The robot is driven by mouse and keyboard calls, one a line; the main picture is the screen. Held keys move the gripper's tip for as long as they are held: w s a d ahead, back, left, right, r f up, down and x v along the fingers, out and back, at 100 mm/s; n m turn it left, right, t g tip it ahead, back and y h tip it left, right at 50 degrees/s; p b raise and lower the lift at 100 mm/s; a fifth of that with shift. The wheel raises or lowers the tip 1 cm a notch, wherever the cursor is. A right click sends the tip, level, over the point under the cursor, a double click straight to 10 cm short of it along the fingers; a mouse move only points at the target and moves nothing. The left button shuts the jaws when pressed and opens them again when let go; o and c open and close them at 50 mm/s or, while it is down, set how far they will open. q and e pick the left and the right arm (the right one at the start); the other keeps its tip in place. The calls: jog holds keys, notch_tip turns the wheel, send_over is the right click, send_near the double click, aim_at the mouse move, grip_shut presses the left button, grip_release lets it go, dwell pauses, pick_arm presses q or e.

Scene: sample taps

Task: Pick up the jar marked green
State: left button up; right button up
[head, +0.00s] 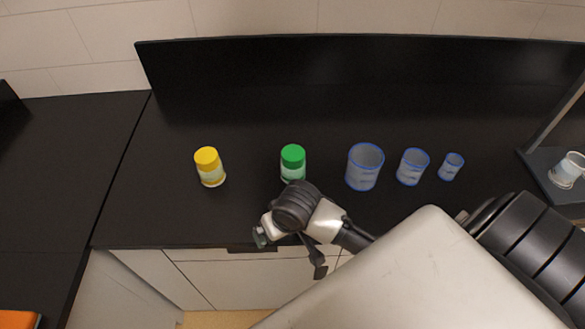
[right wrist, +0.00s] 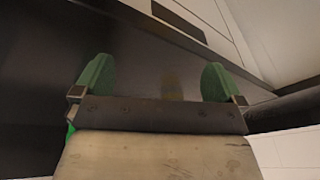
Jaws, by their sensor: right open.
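The jar with the green lid (head: 293,158) stands upright on the black counter, left of the middle in the head view. Its lower part is partly hidden by my right wrist. My right gripper (head: 290,254) is at the counter's front edge, just in front of the jar and apart from it. In the right wrist view my right gripper (right wrist: 157,80) shows its two green finger pads spread wide with nothing between them. A small green patch shows at the left there; I cannot tell what it is. My left gripper is not in view.
A jar with a yellow lid (head: 207,160) stands to the left. Three clear blue-rimmed beakers, large (head: 365,168), medium (head: 412,167) and small (head: 451,167), stand to the right. A black back panel (head: 300,65) rises behind. A stand with a cup (head: 567,170) is at far right.

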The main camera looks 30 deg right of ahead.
aim_at(293, 153)
jog(key=w+d+r+m+h, duration=0.1)
jog(key=w+d+r+m, duration=0.1)
jog(key=w+d+r, duration=0.1)
jog(key=w+d+r+m+h, duration=0.1)
jog(key=w+d+r+m, duration=0.2)
jog(key=w+d+r, duration=0.1)
jog(key=w+d+r+m+g+h, duration=0.1)
jog(key=w+d+r+m, duration=0.1)
jog(key=w+d+r, duration=0.2)
jog(key=shift+w+d+r, duration=0.1)
jog(key=shift+w+r, duration=0.1)
jog(key=shift+w, duration=0.7)
jog(key=shift+d+m, duration=0.25)
jog(key=shift+m, duration=0.15)
jog(key=p+x, duration=0.1)
jog(key=x, duration=0.4)
jog(key=shift+w, duration=0.2)
jog(key=p+x, duration=0.1)
jog(key=x, duration=0.3)
jog(key=shift+d+p, duration=0.2)
jog(key=shift+p, duration=0.2)
jog(key=shift+w+d+f, duration=0.1)
jog(key=shift+f, duration=0.5)
jog(key=c, duration=1)
jog(key=shift+c, duration=0.3)
jog(key=shift+r, duration=0.15)
